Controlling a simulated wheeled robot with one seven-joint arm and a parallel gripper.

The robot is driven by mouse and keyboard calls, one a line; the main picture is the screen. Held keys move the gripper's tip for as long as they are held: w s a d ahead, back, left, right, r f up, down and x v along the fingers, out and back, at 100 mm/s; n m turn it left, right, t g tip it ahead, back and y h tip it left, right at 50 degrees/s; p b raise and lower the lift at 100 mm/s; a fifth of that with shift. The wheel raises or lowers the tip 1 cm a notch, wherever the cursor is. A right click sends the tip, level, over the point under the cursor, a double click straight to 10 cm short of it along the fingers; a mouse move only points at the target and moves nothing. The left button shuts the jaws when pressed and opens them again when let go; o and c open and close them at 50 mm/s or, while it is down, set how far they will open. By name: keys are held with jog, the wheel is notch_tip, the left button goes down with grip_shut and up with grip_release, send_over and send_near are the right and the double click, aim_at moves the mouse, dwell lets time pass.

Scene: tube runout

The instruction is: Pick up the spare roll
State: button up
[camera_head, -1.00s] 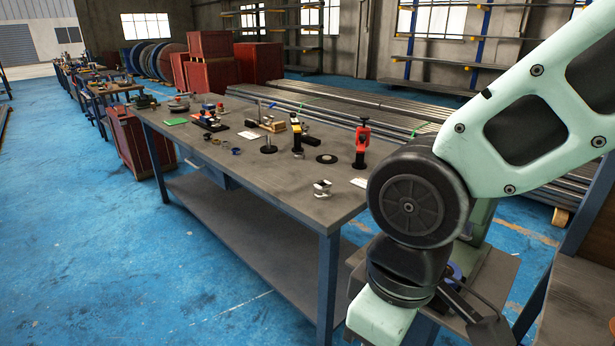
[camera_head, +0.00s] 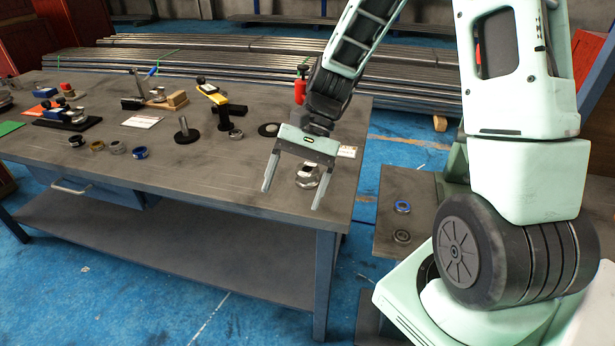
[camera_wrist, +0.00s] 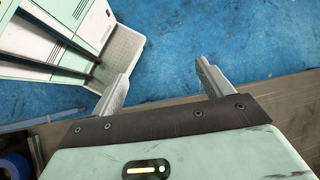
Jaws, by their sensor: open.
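Several small tape-like rolls lie on the workbench: a dark one (camera_head: 76,141), a tan one (camera_head: 97,146), another brownish one (camera_head: 117,147) and a blue one (camera_head: 140,153). On the low side stand (camera_head: 380,222) lie a blue ring-shaped roll (camera_head: 403,207) and a dark ring-shaped one (camera_head: 402,236). I cannot tell which is the spare roll. My gripper (camera_head: 294,193) is open and empty, fingers pointing down in front of the bench's right end, apart from all rolls.
The workbench (camera_head: 230,170) also holds a shiny metal fitting (camera_head: 306,176) behind my fingers, an upright bolt-like post (camera_head: 186,132) and a yellow-and-black tool (camera_head: 215,97). Metal tubes (camera_head: 260,52) lie behind. The bench's front middle is clear.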

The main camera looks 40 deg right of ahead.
aim_at(313, 171)
jog(key=w+d+m+y, duration=0.1)
jog(key=d+m, duration=0.1)
jog(key=w+d+f+m+t+y, duration=0.1)
jog(key=d, duration=0.2)
jog(key=w+d+f+m+t+y, duration=0.1)
jog(key=d+m, duration=0.1)
jog(key=shift+w+d+m, duration=0.3)
jog(key=shift+d, duration=0.05)
jog(key=d+m+t, duration=0.2)
jog(key=d, duration=0.2)
jog(key=d+f+m+t+y, duration=0.1)
jog(key=d+m+t, duration=0.1)
jog(key=d+m, duration=0.1)
jog(key=w+d+f+m+t+y, duration=0.1)
jog(key=d+m+t, duration=0.1)
jog(key=d, duration=0.3)
jog(key=shift+d, duration=0.15)
jog(key=shift+w+f+m+t, duration=0.1)
jog(key=shift+f+m+t, duration=0.1)
jog(key=shift+m+t, duration=0.1)
jog(key=x, duration=0.5)
jog(key=shift+w+a+f, duration=0.15)
jog(key=shift+a, duration=0.2)
jog(key=x, duration=0.5)
jog(key=shift+w+a+p, duration=0.15)
jog(key=shift+w+p, duration=0.15)
jog(key=shift+w, duration=0.15)
jog(key=c, duration=1.4)
